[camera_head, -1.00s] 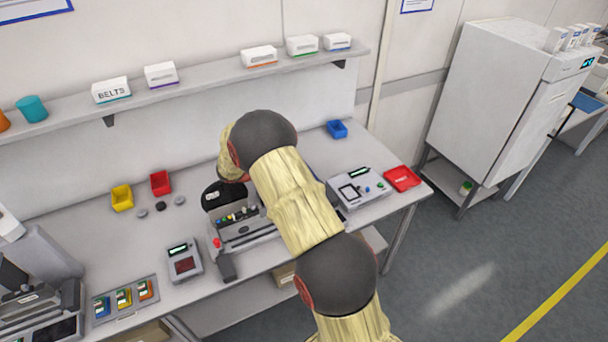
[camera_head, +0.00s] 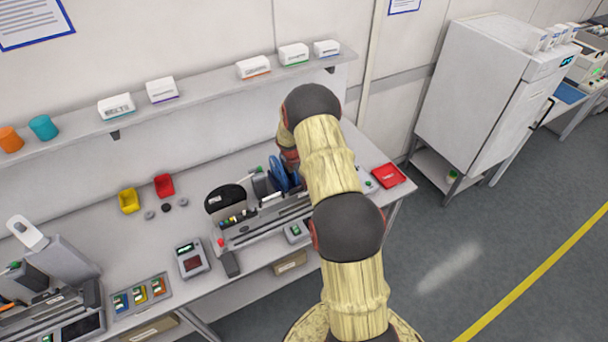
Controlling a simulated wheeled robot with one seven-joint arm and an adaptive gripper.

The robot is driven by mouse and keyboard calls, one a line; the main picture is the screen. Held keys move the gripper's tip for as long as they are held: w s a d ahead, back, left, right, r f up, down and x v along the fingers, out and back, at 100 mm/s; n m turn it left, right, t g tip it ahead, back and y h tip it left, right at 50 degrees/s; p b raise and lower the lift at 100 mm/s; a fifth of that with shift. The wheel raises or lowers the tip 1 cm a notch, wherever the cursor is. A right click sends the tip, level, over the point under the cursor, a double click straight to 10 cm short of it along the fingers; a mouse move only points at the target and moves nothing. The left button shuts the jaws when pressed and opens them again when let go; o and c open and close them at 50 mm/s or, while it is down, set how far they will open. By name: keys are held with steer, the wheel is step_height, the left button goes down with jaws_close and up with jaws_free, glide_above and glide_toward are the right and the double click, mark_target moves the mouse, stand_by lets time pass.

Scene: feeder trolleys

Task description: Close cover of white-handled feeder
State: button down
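At the left edge of the bench stands a grey feeder-like machine (camera_head: 70,262). A white, rounded, tilted piece (camera_head: 28,232) rises behind it and looks like a white handle. I cannot tell which part is its cover. A second machine sits mid-bench on a grey base (camera_head: 262,230). It has a rounded black panel (camera_head: 226,198) with a white label, and blue discs (camera_head: 278,172) standing on edge. My arm bends down behind its own forearm at the right of these discs. My gripper is hidden there, so its fingers do not show.
A grey box with a screen (camera_head: 192,260) and a tray of coloured modules (camera_head: 141,293) lie between the machines. Yellow (camera_head: 129,201) and red (camera_head: 164,185) bins stand behind. A red tray (camera_head: 388,175) lies at the right end. A shelf (camera_head: 220,87) runs above.

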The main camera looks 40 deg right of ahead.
mark_target(301, 186)
steer(key=shift+d+f+y+p, duration=0.1)
steer(key=shift+f+y+p, duration=0.15)
steer(key=shift+y+p, duration=0.2)
steer(key=shift+s+f, duration=0.1)
steer(key=shift+f, duration=0.05)
steer(key=c, duration=1.9)
jaws_free()
steer(key=r, duration=0.4)
steer(key=a+r, duration=0.1)
steer(key=r, duration=0.3)
steer(key=a+r, duration=0.1)
steer(key=r, duration=0.2)
steer(key=shift+w+a+r, duration=0.1)
steer(key=shift+w+r, duration=0.2)
steer(key=shift+r, duration=0.1)
